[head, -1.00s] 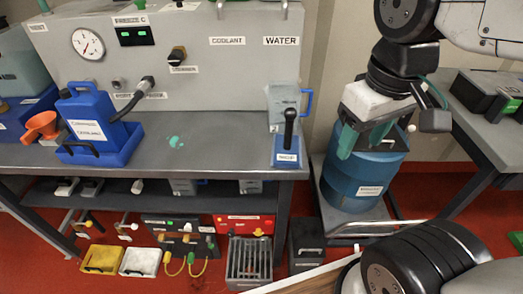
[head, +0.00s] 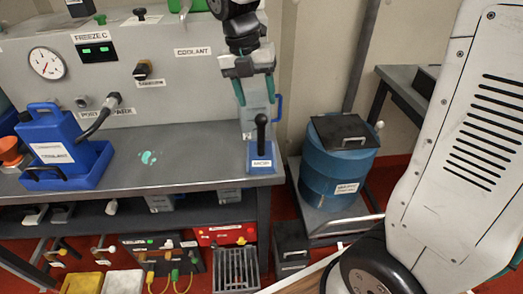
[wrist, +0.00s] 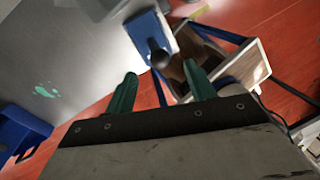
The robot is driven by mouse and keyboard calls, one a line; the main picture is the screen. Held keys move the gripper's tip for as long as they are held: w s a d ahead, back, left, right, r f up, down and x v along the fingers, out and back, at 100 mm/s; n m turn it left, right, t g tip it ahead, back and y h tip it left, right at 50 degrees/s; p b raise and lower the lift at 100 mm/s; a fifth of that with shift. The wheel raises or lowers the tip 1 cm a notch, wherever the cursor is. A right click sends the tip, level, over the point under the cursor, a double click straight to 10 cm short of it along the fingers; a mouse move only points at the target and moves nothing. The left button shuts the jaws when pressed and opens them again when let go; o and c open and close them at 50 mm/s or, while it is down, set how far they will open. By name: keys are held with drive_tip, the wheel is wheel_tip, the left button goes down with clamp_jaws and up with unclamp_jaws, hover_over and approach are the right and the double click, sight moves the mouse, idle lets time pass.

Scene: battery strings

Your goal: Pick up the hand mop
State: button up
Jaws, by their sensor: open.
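The hand mop (head: 261,158) stands at the right front corner of the grey bench. It has a blue base with a label and an upright black handle. In the wrist view it also shows (wrist: 143,30), its dark handle knob lying ahead of and between my fingertips. My gripper (head: 256,100) is open and empty, with two green fingers pointing down. In the head view it appears above and behind the mop, apart from the handle; the exact gap is hard to tell. The open fingers also show in the wrist view (wrist: 160,70).
A clear jug with a blue handle (head: 279,106) stands behind the mop, partly covered by my fingers. A blue coolant jug (head: 62,145) stands at left. A green spill (head: 148,157) lies on the bench (head: 200,150). A blue drum (head: 335,170) stands right of the bench.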

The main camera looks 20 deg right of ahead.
sight(260, 115)
drive_tip(key=f, duration=0.4)
drive_tip(key=s+f, duration=0.1)
drive_tip(key=f, duration=0.2)
drive_tip(key=shift+d, duration=0.4)
clamp_jaws()
